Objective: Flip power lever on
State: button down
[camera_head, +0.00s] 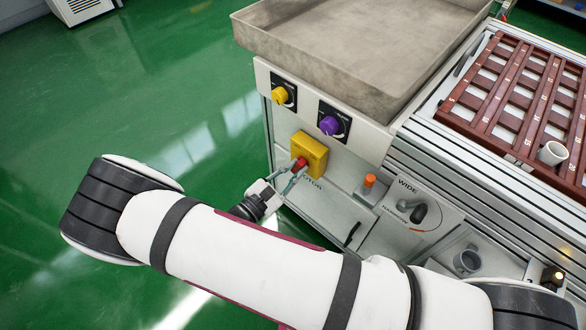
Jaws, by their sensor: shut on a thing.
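A yellow switch box (309,156) sits on the machine's front panel. A red handle (299,164) sticks out at its lower left; I take it for the power lever. My gripper (293,176) is at this handle with its fingers closed around it, below and left of the box. Part of the lever is hidden by the fingers. The label under the box is partly covered, with letters ending in "OTOR" showing. Whether the lever stands on or off cannot be told.
Above are a yellow knob (280,96) and a purple knob (329,125). To the right are an orange button (370,181) and a grey selector (417,213) near "WIDE". A metal tray (340,45) tops the panel. Green floor (130,90) is clear at left.

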jog(key=shift+f+m, duration=0.1)
jog(key=shift+m, duration=1)
jog(key=c, duration=1.6)
grip_release()
jog(key=shift+o, duration=0.2)
jog(key=shift+s, duration=0.1)
jog(key=v, duration=1.2)
